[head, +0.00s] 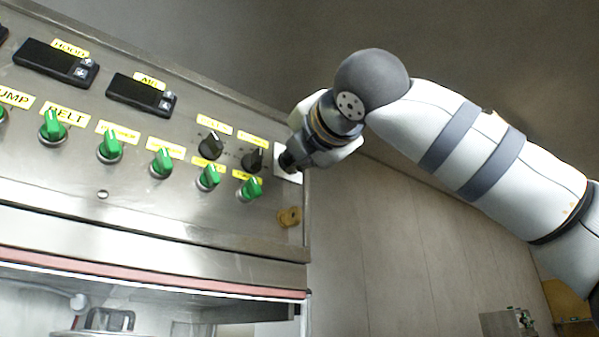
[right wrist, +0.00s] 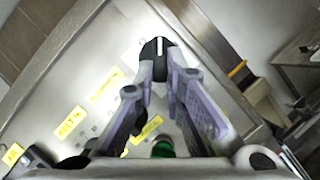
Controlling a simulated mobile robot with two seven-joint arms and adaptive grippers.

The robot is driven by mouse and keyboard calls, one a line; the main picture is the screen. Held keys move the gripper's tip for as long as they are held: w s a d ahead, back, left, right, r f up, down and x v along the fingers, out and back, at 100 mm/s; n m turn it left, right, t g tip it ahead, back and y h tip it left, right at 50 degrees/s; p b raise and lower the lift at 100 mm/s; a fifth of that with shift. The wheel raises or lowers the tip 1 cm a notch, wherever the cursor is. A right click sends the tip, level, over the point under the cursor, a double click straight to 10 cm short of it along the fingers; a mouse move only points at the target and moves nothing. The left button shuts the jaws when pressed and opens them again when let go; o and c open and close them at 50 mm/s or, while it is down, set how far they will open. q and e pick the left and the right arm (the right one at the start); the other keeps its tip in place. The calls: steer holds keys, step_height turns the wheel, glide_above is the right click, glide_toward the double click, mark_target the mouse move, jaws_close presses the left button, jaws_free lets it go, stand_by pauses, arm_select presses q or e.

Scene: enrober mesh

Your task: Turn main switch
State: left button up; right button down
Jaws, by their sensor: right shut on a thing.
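The main switch (right wrist: 154,48) is a black knob with a white line, in front of a pale plate at the top middle of the right wrist view. In the head view its white plate (head: 291,177) shows at the right end of the steel control panel (head: 140,195), and my gripper mostly hides the knob. My right gripper (head: 289,160) reaches in from the right to this plate. In the right wrist view its two fingers (right wrist: 161,76) are closed on the sides of the knob. My left gripper is in neither view.
Several green knobs (head: 110,148) and two black knobs (head: 254,160) with yellow labels stand out from the panel left of my gripper. Two dark displays (head: 140,95) sit above. A brownish-yellow fitting (head: 289,217) is just below the plate. Open room lies right of the panel.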

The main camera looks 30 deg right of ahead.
steer(key=shift+a+r+m+g+h, duration=0.15)
steer(key=shift+m+g, duration=0.45)
steer(key=shift+m, duration=1.05)
steer(key=shift+a+r+m+g+h, duration=0.1)
steer(key=shift+r+m+g+h, duration=0.35)
steer(key=shift+m, duration=1.15)
steer(key=shift+a+r+m+g, duration=0.1)
steer(key=shift+m+g, duration=0.65)
steer(key=shift+m, duration=0.9)
steer(key=c, duration=1.7)
jaws_free()
steer(key=shift+o, duration=0.2)
steer(key=v, duration=1.2)
